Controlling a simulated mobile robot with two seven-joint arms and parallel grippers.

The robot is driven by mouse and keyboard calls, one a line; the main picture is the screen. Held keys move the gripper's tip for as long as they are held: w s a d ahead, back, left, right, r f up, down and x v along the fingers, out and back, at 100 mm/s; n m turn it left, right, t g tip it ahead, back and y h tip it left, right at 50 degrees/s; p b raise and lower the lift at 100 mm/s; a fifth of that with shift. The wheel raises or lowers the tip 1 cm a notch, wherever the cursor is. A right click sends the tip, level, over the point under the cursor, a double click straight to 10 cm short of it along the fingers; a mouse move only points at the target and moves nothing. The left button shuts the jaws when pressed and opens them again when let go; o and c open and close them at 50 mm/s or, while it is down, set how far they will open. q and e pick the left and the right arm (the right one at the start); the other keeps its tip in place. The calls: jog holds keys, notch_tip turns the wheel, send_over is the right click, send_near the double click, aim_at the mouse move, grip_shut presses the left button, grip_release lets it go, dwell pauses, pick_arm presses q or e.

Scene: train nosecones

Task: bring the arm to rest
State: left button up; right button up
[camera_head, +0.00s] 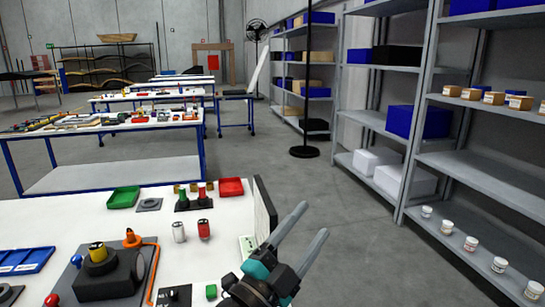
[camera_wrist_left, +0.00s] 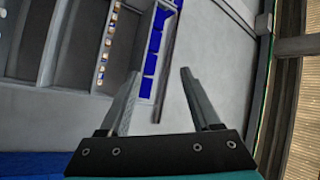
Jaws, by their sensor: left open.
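My left gripper (camera_head: 306,229) is in the lower middle of the head view, past the right edge of the near white table (camera_head: 70,212). Its two grey fingers are spread apart, with nothing between them. In the left wrist view the open fingers (camera_wrist_left: 158,88) frame only bare floor and shelving in the distance. The gripper touches nothing that I can see. My right gripper is not in either view.
The near table carries a dark fixture (camera_head: 105,275) with an orange arm, a green tray (camera_head: 123,197), a red tray (camera_head: 231,187) and cans. A dark upright panel (camera_head: 264,212) stands at its right edge. Shelves (camera_head: 480,165) line the right; the floor (camera_head: 345,230) between is clear.

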pick_arm(q)
jog(key=s+a+f+n+g+y, duration=0.3)
jog(key=s+a+f+n+y, duration=0.1)
jog(key=a+f+n+y, duration=1.1)
jog(key=s+a+f+n+g, duration=0.1)
jog(key=s+a+f+g, duration=0.15)
jog(key=s+f, duration=0.35)
jog(key=s+a+f+n+g+h, duration=0.1)
jog(key=s+a+f+g, duration=0.2)
jog(key=s, duration=0.5)
jog(key=s+a+f+n+g, duration=0.1)
jog(key=s+f+g, duration=0.4)
jog(key=s, duration=0.2)
notch_tip(320, 180, down, 23)
jog(key=s+g+b, duration=0.1)
jog(key=s, duration=0.1)
jog(key=s+a+f+g, duration=0.1)
jog(key=s+a+f, duration=0.2)
jog(key=s+f, duration=1.1)
jog(key=shift+s+m+b, duration=0.4)
jog(key=shift+s+b, duration=0.05)
jog(key=shift+s, duration=0.25)
